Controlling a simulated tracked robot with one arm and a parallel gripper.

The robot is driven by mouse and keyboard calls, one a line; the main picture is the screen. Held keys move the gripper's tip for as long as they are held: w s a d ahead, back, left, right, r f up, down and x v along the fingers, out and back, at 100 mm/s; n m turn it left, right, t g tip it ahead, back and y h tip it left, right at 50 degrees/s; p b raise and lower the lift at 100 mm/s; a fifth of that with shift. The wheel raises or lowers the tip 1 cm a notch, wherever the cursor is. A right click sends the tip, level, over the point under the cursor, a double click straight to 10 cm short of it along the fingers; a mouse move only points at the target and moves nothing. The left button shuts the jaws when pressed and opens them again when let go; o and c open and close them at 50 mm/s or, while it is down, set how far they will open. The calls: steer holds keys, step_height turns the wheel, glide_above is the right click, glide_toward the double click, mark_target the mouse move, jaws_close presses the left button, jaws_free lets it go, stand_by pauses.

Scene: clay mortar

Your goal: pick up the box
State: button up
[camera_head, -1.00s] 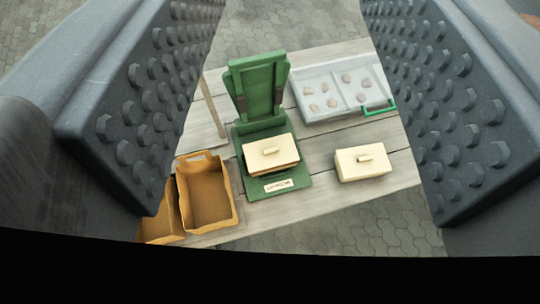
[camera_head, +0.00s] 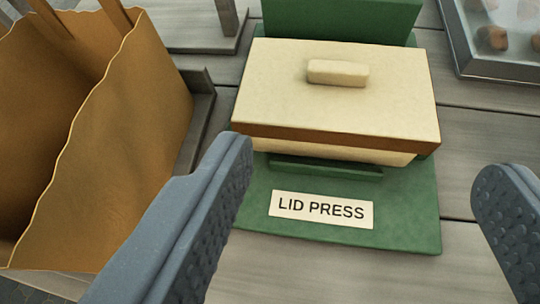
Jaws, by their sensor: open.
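A cream box (camera_head: 285,80) with a small bar handle (camera_head: 338,73) on its lid sits on the green lid press (camera_head: 400,215). A brown band shows below the lid along its front side. My gripper (camera_head: 365,175) is open, with one grey studded finger at lower left and one at lower right. The fingers are on the near side of the box and nothing is between them except the view of the press base and its label (camera_head: 321,209), which reads LID PRESS. Whether the left fingertip touches the box's near left corner, I cannot tell.
An open brown container (camera_head: 120,130) with a wavy rim stands close on the left. A clear-topped tray (camera_head: 490,60) with several lumps is at the upper right. Bare grey planks (camera_head: 480,160) lie right of the press.

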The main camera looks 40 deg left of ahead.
steer(key=f, duration=0.1)
steer(key=b, duration=0.1)
glide_toward(341, 68)
steer(key=w+f, duration=0.1)
steer(key=w, duration=0.1)
steer(key=shift+a+b+x, duration=0.15)
steer(key=shift+b+x, duration=0.35)
steer(key=shift+x, duration=1.1)
steer(key=shift+a+b+x, duration=0.1)
steer(key=shift+b+x, duration=0.35)
steer(key=shift+x, duration=1.1)
steer(key=shift+s, duration=0.15)
steer(key=c, duration=1.4)
